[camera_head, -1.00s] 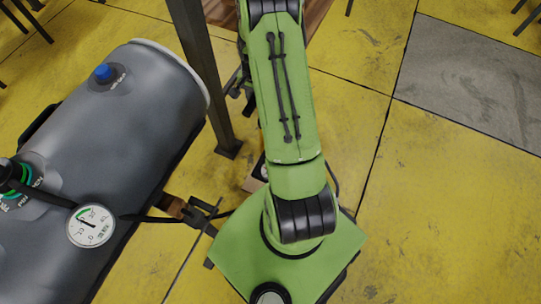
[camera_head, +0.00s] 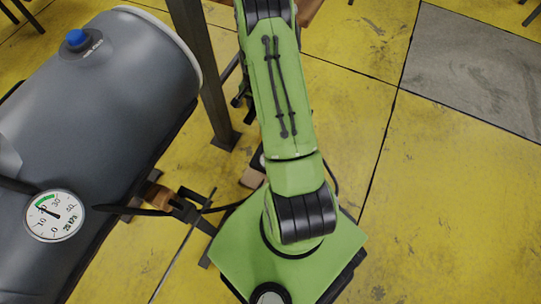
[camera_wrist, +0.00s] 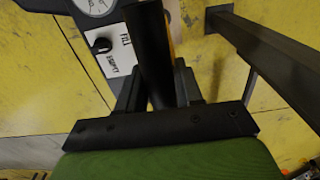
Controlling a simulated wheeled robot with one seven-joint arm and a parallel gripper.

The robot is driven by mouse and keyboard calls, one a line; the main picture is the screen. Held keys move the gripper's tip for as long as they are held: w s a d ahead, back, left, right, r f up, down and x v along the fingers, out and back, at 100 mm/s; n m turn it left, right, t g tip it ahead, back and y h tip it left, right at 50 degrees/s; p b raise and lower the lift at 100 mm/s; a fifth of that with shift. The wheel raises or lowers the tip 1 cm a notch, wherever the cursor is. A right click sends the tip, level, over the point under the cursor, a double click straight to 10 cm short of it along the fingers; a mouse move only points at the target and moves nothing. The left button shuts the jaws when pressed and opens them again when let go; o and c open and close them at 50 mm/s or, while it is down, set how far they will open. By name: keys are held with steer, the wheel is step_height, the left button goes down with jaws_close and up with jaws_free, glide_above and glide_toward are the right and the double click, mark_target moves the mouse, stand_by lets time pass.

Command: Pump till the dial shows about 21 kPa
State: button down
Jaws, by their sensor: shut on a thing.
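A round white dial (camera_head: 54,215) lies against the grey inflatable boat (camera_head: 95,110) at the left of the head view. Its needle points up and left, with the tip near the start of the green band, between the 10 and 30 marks; the exact value is too small to read. In the wrist view my gripper (camera_wrist: 158,88) is shut on a black upright bar (camera_wrist: 148,40), apparently the pump's handle. A white panel (camera_wrist: 108,45) with a FILL/EMPTY knob lies beyond it. In the head view my green arm hides most of the gripper and pump (camera_head: 254,176).
A dark metal post (camera_head: 205,75) stands on the yellow floor between boat and arm; it also shows in the wrist view (camera_wrist: 270,60). A black hose (camera_head: 125,210) runs from the dial past a dark bracket (camera_head: 188,207). The floor at right is clear.

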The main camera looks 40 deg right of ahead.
steer(key=shift+a+r, duration=0.1)
steer(key=shift+r, duration=0.25)
step_height(320, 180, up, 23)
steer(key=p, duration=1.6)
step_height(320, 180, down, 24)
steer(key=b, duration=1.6)
steer(key=shift+s, duration=0.15)
steer(key=shift+r, duration=0.25)
